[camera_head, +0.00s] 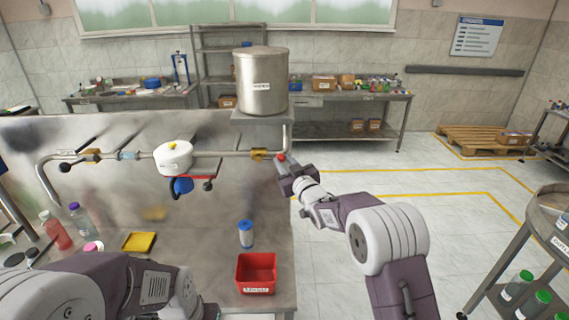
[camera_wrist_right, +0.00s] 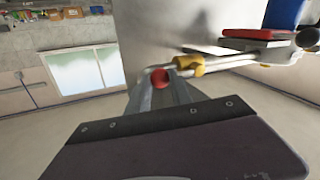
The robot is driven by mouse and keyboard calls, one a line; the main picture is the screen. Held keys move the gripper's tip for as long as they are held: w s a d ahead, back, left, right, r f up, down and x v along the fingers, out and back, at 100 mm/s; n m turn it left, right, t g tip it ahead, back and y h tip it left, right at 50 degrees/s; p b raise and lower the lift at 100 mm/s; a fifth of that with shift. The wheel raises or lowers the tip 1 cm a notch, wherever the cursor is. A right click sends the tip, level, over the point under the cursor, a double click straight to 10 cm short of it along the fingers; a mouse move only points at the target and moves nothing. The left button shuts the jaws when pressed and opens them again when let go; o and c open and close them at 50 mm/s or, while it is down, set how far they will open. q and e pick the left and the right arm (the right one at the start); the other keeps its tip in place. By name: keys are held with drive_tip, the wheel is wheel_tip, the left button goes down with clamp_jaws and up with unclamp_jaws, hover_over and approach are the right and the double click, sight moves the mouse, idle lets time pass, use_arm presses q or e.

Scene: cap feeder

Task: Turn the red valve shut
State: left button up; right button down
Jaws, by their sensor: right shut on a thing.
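The red valve's round red knob (camera_head: 281,157) sits beside a brass valve body (camera_head: 260,154) on the horizontal pipe, left of the vertical pipe under the steel tank. My right gripper (camera_head: 287,168) reaches it from the lower right and is shut on it. In the right wrist view the red knob (camera_wrist_right: 160,78) shows at the fingertips (camera_wrist_right: 160,90), with the brass body (camera_wrist_right: 188,66) just to its right. The fingers hide the rest of the handle. My left arm shows at the lower left, but its gripper is not in view.
A steel tank (camera_head: 263,82) stands above the pipe. A white cap feeder bowl (camera_head: 174,158) hangs left of the valve. On the bench are a red bin (camera_head: 256,273), a blue-capped bottle (camera_head: 246,233) and a yellow tray (camera_head: 139,242). Floor to the right is clear up to a cart (camera_head: 520,240).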

drive_tip(key=shift+a+r, duration=0.1)
drive_tip(key=shift+r, duration=0.2)
